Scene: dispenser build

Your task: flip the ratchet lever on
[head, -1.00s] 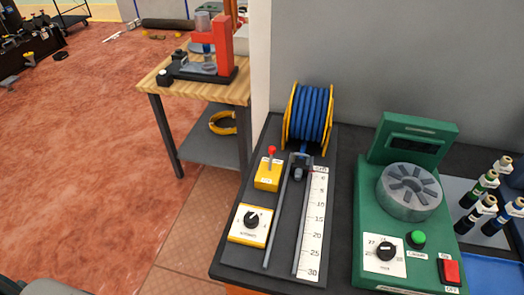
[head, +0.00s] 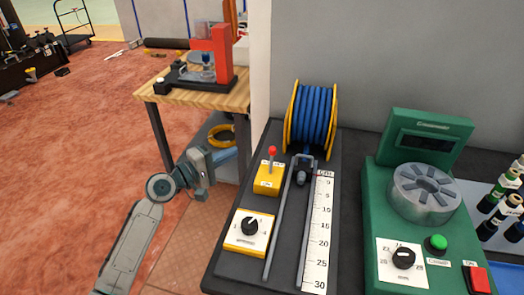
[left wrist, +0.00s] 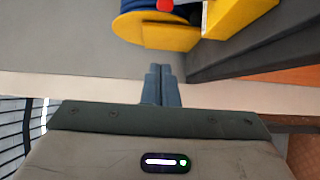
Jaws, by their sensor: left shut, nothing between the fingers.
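A small yellow box with a red-knobbed lever (head: 272,153) stands on the dark bench, left of the rail, in the head view. The lever stands roughly upright, and the box carries small labels, one reading ON. My left gripper (head: 231,154) is left of this box, apart from it, pointing right, shut and empty. In the left wrist view the closed fingers (left wrist: 160,72) point up the picture. The red knob (left wrist: 165,5) is cut off at the top edge there, with yellow parts near it. My right gripper is not in view.
A blue hose reel (head: 311,115) stands behind the box. A rail and a white scale (head: 319,235) run toward the front. A yellow-edged dial box (head: 248,231) sits in front. A green machine (head: 375,222) is at right. A wooden table (head: 240,97) stands behind left.

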